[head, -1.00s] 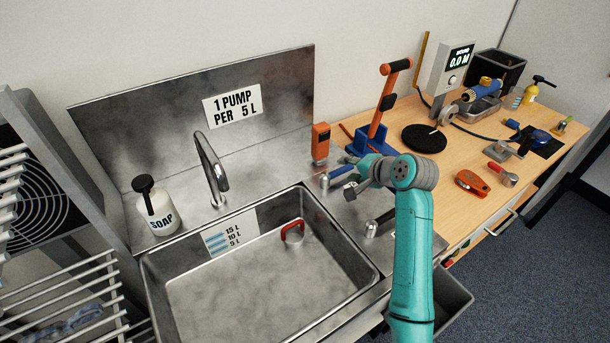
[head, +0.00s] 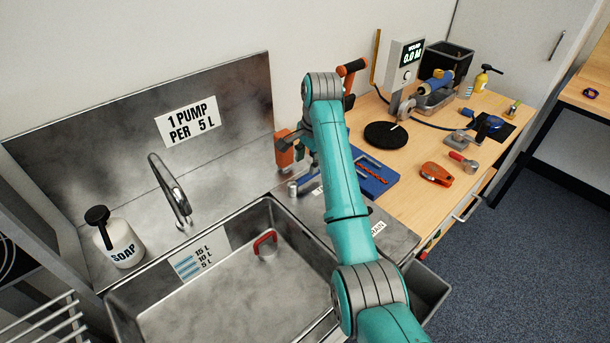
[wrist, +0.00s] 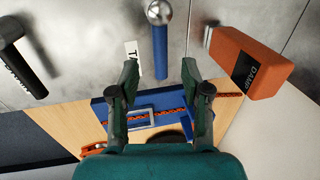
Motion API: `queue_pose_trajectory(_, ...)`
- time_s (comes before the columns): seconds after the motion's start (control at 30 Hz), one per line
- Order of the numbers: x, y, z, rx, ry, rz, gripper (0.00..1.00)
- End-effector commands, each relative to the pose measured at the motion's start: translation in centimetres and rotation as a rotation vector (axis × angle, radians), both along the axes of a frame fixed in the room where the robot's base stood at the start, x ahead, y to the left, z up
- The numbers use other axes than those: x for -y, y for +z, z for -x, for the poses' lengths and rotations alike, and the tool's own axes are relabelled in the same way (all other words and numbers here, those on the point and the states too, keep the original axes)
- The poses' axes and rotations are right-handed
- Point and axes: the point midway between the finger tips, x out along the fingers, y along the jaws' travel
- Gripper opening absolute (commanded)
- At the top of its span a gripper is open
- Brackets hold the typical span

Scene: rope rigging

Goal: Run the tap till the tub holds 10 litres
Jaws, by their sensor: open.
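The steel tub (head: 150,322) looks empty. Its wall has a label (head: 198,260) marked 15 L, 10 L and 5 L. The tap spout (head: 172,190) hangs over it with no stream visible. A red-handled plug (head: 265,242) sits on the tub floor. The blue tap lever (wrist: 160,45) with a round metal end points down the wrist view beside a partly hidden "TA" label. My gripper (wrist: 160,70) is open, its fingertips either side of the lever's lower end in that view; I cannot tell the depth gap. In the head view my forearm partly hides the gripper.
An orange DAMP meter (wrist: 248,62) stands close right of the fingers in the wrist view. The black drain handle (wrist: 20,60) is at left. A soap bottle (head: 118,238) stands left of the spout. A blue tray (head: 375,180) lies on the wooden bench.

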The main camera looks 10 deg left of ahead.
Motion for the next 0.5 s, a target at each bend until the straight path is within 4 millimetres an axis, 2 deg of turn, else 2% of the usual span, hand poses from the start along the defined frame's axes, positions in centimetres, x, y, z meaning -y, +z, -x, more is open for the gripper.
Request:
queue_pose_trajectory(0.2,-0.6,-3.8,-0.4,-0.001,0.001,0.000,0.47)
queue_pose_trajectory(0.5,-1.0,-6.5,-0.8,0.001,0.001,-0.001,0.47)
